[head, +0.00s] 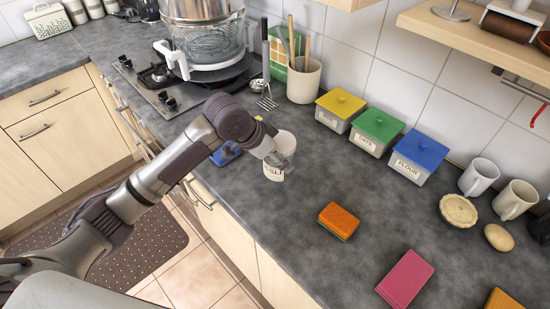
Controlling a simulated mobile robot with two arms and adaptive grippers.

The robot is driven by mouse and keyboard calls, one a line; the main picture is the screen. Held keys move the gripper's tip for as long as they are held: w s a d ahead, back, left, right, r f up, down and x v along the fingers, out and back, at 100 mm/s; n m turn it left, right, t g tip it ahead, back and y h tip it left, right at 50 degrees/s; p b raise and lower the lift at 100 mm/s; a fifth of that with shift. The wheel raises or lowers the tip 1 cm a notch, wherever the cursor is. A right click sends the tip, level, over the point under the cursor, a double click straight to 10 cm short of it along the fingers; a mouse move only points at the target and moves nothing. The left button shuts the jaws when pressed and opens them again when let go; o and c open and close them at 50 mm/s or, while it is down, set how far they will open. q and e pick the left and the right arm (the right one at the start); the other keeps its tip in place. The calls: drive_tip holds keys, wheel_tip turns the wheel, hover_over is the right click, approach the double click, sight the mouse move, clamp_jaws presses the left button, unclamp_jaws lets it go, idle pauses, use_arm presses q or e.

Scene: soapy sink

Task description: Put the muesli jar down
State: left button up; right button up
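The muesli jar (273,174) is a small white container with dark lettering, partly covered by my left gripper. It is over the grey worktop (300,215), near its front edge. My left gripper (278,160) reaches in from the left and its fingers are closed on the jar. The jar looks roughly upright. I cannot tell whether its base touches the worktop. My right gripper is out of view.
Canisters with yellow (340,102), green (377,126) and blue (421,150) lids stand along the wall. An orange sponge (338,221) and a pink block (405,279) lie to the right. A blue item (226,154) lies behind my arm. The worktop between jar and canisters is clear.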

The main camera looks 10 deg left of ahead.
use_arm(q)
drive_tip(key=w, duration=0.1)
drive_tip(key=w+f, duration=0.1)
drive_tip(key=w, duration=0.1)
drive_tip(key=shift+a+f, duration=0.3)
drive_tip(key=shift+a, duration=0.05)
drive_tip(key=shift+w+a+f, duration=0.1)
drive_tip(key=shift+w+f, duration=0.1)
drive_tip(key=shift+w+f+p, duration=0.1)
drive_tip(key=shift+f+p, duration=0.15)
drive_tip(key=shift+p, duration=0.1)
wheel_tip(320, 180, down, 4)
drive_tip(key=shift+a+r+p, duration=0.1)
drive_tip(key=shift+r+p, duration=0.05)
drive_tip(key=shift+p, duration=0.45)
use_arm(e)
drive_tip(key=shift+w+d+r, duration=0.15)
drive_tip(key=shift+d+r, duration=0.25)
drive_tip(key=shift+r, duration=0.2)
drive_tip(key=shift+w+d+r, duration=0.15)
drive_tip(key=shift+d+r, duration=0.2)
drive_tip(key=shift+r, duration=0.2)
use_arm(q)
drive_tip(key=o, duration=0.9)
drive_tip(key=shift+f, duration=0.2)
drive_tip(key=o, duration=0.3)
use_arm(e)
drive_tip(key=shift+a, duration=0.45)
